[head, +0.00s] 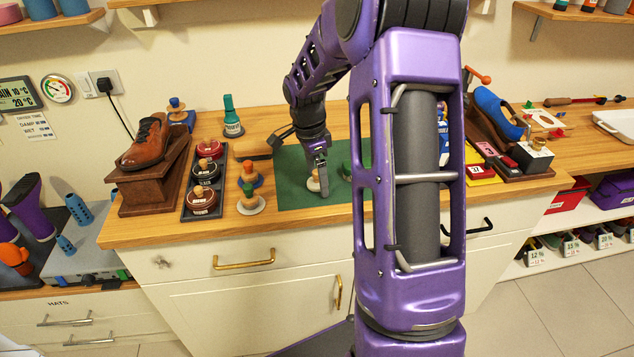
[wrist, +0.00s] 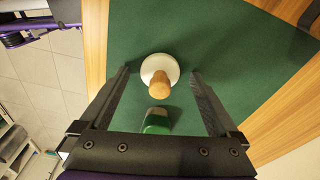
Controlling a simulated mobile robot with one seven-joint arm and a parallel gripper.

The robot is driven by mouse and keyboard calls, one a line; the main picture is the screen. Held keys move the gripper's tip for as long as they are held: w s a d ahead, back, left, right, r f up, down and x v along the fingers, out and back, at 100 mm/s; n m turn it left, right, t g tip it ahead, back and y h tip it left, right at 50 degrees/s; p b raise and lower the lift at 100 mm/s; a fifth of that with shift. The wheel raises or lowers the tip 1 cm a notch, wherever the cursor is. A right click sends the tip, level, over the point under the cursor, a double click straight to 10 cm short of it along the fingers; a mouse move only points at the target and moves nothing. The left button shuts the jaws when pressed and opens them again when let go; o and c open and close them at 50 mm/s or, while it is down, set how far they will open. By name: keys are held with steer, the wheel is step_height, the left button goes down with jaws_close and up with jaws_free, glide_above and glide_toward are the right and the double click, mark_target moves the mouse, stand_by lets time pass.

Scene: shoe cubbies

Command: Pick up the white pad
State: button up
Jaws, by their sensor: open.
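The white pad (wrist: 174,64) is a round white disc with a wooden knob, lying on the green mat (wrist: 220,40). In the head view the white pad (head: 313,185) shows small on the mat, partly hidden by my gripper (head: 319,168). My gripper points down at it and is open. In the wrist view the pad's disc and knob lie between the two fingertips, with gaps at both sides; I cannot tell how far above it the fingers are.
A green-knobbed piece (wrist: 157,120) sits close by on the mat, partly hidden by my gripper. Left of the mat are an orange-knobbed piece (head: 250,203), a dark tray of tins (head: 187,212) and a brown shoe (head: 146,142) on a stand. The mat's left front is clear.

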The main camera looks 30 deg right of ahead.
steer(key=shift+c, duration=0.4)
steer(key=c, duration=1.4)
steer(key=shift+o, duration=0.2)
step_height(320, 180, up, 10)
steer(key=shift+r+p, duration=0.1)
steer(key=shift+p, duration=0.6)
